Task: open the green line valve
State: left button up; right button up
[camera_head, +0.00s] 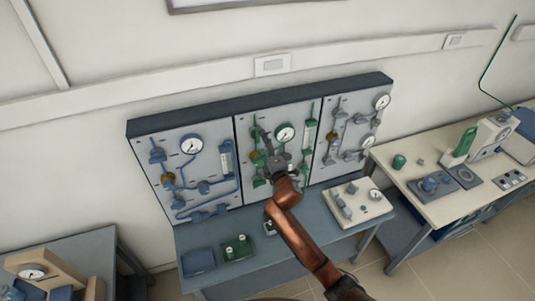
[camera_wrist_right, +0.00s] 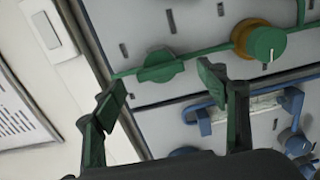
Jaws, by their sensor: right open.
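The green line runs over the middle panel of the wall board, with green pipes and a white gauge (camera_head: 285,133). In the right wrist view a green valve handle (camera_wrist_right: 160,66) lies along the green pipe. A round green knob on a brass body (camera_wrist_right: 262,42) sits further right on that pipe. My right gripper (camera_head: 274,158) is in front of the middle panel and hides part of it. In the wrist view my right gripper (camera_wrist_right: 162,86) is open and empty, its fingertips on either side of the valve handle, with no clear contact. My left gripper is not in view.
The blue line panel (camera_head: 188,175) is left of the green one, the grey line panel (camera_head: 350,130) right. A blue-grey bench (camera_head: 215,241) below holds small fittings and a pale gauge block (camera_head: 357,202). A side bench (camera_head: 430,205) with instruments stands at right.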

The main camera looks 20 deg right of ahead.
jog(key=s, duration=0.6)
jog(key=shift+s, duration=0.35)
jog(key=shift+d, duration=0.1)
